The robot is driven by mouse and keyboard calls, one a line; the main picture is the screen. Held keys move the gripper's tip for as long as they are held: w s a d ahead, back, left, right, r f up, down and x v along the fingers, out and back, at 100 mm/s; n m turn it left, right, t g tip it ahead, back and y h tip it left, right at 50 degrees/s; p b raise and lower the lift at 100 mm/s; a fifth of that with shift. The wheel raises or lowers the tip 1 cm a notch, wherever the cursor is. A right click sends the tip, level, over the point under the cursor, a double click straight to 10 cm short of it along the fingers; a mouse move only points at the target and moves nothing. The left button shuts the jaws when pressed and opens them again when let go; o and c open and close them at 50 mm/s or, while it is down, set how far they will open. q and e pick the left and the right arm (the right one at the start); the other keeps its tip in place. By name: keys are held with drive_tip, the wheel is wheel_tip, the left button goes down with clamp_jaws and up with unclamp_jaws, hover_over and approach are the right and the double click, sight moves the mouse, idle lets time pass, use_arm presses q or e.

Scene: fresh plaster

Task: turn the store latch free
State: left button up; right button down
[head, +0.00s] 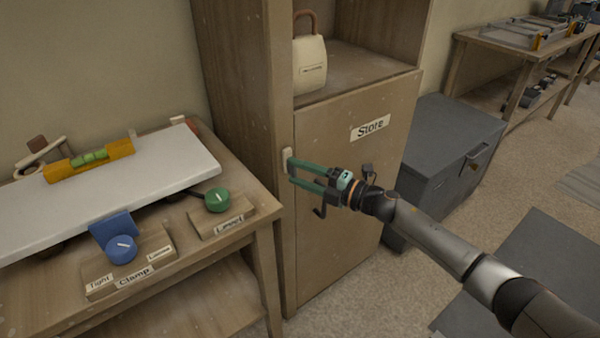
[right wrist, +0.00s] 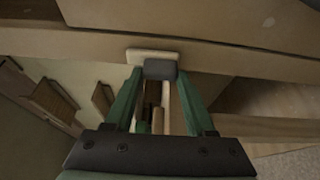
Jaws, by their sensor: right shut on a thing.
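The store latch shows in the head view as a small pale plate (head: 286,158) on the cabinet frame, at the left edge of the door (head: 345,205) labelled "Store". My right gripper (head: 291,170) reaches it from the right, with its green fingers shut on the latch. In the right wrist view, the cream plate (right wrist: 138,55) and a grey turn piece (right wrist: 160,69) lie between the fingertips. The fingers partly hide the latch in the head view. The door looks closed. My left gripper is not in view.
A workbench (head: 262,215) stands left of the cabinet, with a blue knob (head: 121,249) marked "Clamp" and a green knob (head: 217,200). A cream bag-like object (head: 309,65) sits on the open shelf above the door. A grey chest (head: 450,135) stands to the right.

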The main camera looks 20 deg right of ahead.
drive_tip(key=shift+c, duration=2.2)
unclamp_jaws()
drive_tip(key=shift+o, duration=1)
drive_tip(key=v, duration=1.2)
drive_tip(key=shift+d, duration=0.2)
drive_tip(key=shift+s, duration=0.15)
